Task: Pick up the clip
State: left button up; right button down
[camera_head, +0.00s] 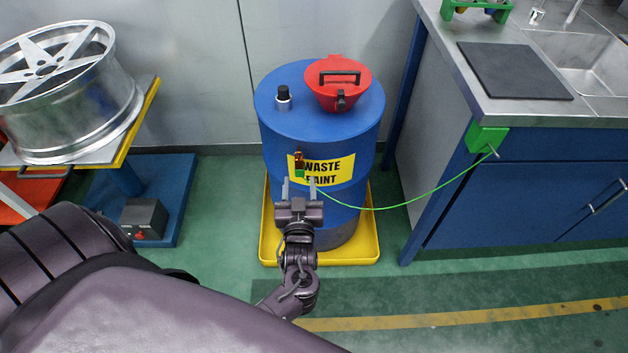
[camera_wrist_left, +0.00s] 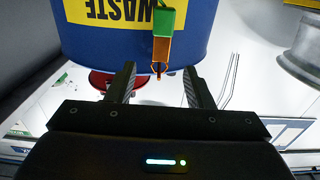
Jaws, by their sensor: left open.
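The clip (camera_head: 299,164), copper-coloured with a green lower part, is in front of the yellow label on the blue drum (camera_head: 275,120). A green cable (camera_head: 410,201) runs from near it to a green block on the bench. My left gripper (camera_head: 298,182) is open and empty, its two fingers pointing at the drum just below the clip in the head view. In the left wrist view the clip (camera_wrist_left: 163,35) appears upside down, between and beyond the fingertips (camera_wrist_left: 160,75). Whether the clip touches the drum cannot be told. My right gripper is not in view.
The drum stands in a yellow tray (camera_head: 271,252) and has a red funnel (camera_head: 322,96) on top. A wheel rim (camera_head: 105,115) rests on a lift at left. A blue bench with a sink (camera_head: 575,62) stands at right. Green floor is clear between drum and bench.

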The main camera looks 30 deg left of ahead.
aim_at(299, 162)
pick_arm(q)
jog(key=x, duration=0.7)
grip_shut()
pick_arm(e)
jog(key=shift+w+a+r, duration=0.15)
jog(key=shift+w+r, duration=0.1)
